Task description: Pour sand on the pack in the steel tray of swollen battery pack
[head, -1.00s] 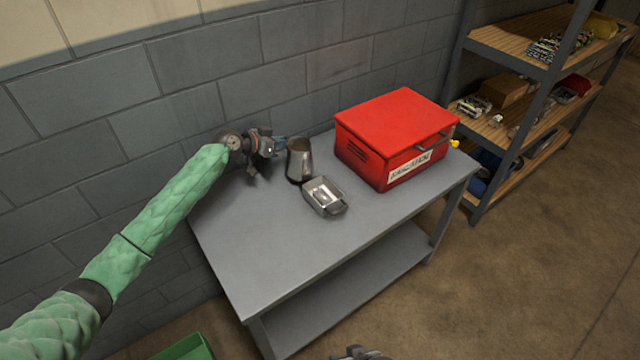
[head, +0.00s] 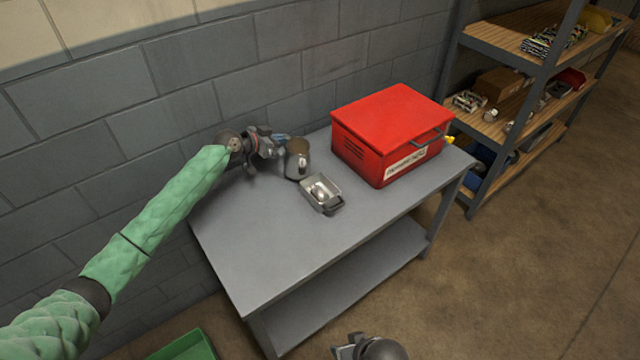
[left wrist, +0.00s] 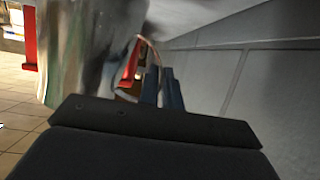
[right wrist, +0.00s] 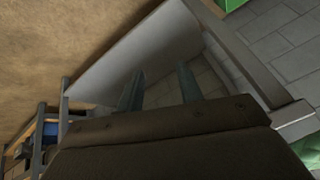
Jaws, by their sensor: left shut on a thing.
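A steel jug (head: 298,166) is at the back of the grey table (head: 250,240), held by my left gripper (head: 282,142) at its left side. The jug's brownish top faces the head camera, with a pale patch on its side. Its shiny wall (left wrist: 85,50) fills the upper left of the left wrist view. The small steel tray (head: 331,208) lies just in front of the jug, to its right. A small pale pack (head: 319,191) lies in it; I see no clear sand on it. My right gripper (right wrist: 161,75) is open and empty, off the table's front.
A red box (head: 390,130) with a front handle stands right of the tray. A wall is close behind the table. The table's front left is bare. A shelf rack (head: 510,75) with several items stands at the right. A green bin (head: 185,346) is on the floor.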

